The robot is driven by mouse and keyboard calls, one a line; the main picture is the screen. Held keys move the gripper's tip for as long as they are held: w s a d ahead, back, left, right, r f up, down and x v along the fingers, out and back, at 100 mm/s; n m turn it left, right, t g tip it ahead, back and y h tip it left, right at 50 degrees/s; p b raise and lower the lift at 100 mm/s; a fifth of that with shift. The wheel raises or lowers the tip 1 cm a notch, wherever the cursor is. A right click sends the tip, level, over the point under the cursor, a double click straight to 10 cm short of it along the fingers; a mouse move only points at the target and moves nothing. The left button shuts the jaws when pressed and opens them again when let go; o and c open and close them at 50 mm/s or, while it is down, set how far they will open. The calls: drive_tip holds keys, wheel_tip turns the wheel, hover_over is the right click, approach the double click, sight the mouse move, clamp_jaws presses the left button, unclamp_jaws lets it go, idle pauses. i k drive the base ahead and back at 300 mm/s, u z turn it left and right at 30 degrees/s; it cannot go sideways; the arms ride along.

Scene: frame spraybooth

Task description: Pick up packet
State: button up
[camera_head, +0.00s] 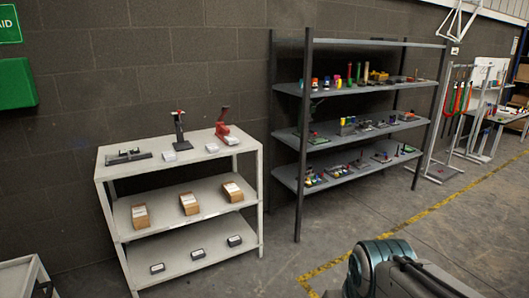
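Nothing in the head view can be made out for certain as the packet. On the white shelf unit (150,168) at left, small white blocks (169,156) lie on the top shelf. Three brown boxes with white tops stand on its middle shelf: a left one (140,216), a middle one (189,204) and a right one (233,192). Small dark boxes with pale tops (197,254) lie on its bottom shelf. My gripper is not in view. A rounded teal and grey part at the lower right seems to be my own arm.
A dark grey shelf unit (307,140) stands right of the white one and holds many small coloured items. A red device (222,131) and a black stand (179,129) are on the white top shelf. Open floor (330,230) with a yellow line lies in front.

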sight(230, 140)
drive_tip(key=z, duration=0.45)
drive_tip(key=i, duration=2)
drive_tip(key=u, duration=0.3)
drive_tip(key=i, duration=1.7)
drive_tip(key=u, duration=1.4)
drive_tip(key=i, duration=0.75)
drive_tip(key=u, duration=0.35)
